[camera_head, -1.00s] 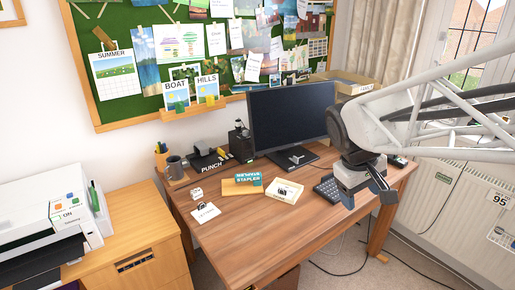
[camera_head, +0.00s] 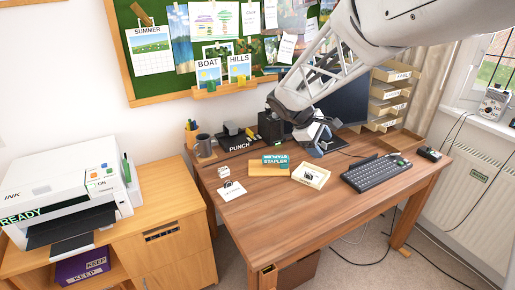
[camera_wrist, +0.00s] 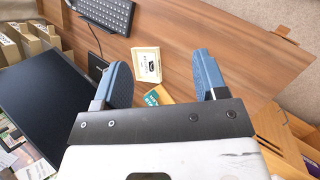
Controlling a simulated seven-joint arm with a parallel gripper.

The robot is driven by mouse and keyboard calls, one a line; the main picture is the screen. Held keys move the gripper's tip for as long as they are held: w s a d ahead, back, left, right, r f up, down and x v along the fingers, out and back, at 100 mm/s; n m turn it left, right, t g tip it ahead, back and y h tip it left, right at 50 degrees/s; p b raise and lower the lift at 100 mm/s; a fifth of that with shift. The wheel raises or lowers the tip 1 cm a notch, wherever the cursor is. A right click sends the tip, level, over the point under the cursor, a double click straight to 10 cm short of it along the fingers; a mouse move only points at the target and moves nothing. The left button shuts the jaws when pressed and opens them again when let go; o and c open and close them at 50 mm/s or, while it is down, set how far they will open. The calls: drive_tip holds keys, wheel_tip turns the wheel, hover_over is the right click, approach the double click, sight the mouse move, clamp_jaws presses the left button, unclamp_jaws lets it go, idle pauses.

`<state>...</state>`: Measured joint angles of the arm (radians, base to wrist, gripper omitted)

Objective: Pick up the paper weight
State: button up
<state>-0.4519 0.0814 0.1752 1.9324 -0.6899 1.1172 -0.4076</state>
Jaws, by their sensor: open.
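My gripper (camera_head: 316,147) is above the back of the wooden desk, in front of the monitor. In the wrist view its two blue fingers (camera_wrist: 165,78) are spread apart with nothing between their tips. A small cream tray (camera_head: 321,182) holds a dark object (camera_head: 310,176) on the desk, just below and in front of my gripper. The tray also shows beyond the fingers in the wrist view (camera_wrist: 146,53). A small white block (camera_head: 223,172) lies farther left. I cannot tell which small object is the paper weight; no label naming it is readable.
A teal stapler box (camera_head: 275,164) on a tan base stands left of the tray. A keyboard (camera_head: 376,172) lies to the right. A clip on white paper (camera_head: 232,190), a punch (camera_head: 236,143) and a mug (camera_head: 204,144) are left. The front desk surface (camera_head: 300,220) is clear.

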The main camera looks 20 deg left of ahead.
drive_tip(key=w+a+f+n+t+h, duration=0.1)
drive_tip(key=w+a+f+n, duration=0.4)
drive_tip(key=a, duration=0.6)
drive_tip(key=n+t, duration=0.7)
drive_tip(key=n, duration=0.2)
approach(221, 169)
drive_tip(key=w+f, duration=0.1)
drive_tip(key=w+d, duration=0.1)
drive_tip(key=shift+w+d+f+h, duration=0.15)
drive_tip(key=shift+w+f+h, duration=0.25)
drive_tip(key=shift+x, duration=1.25)
drive_tip(key=shift+w+d, duration=0.1)
drive_tip(key=shift+d, duration=0.1)
drive_tip(key=shift+x, duration=2.45)
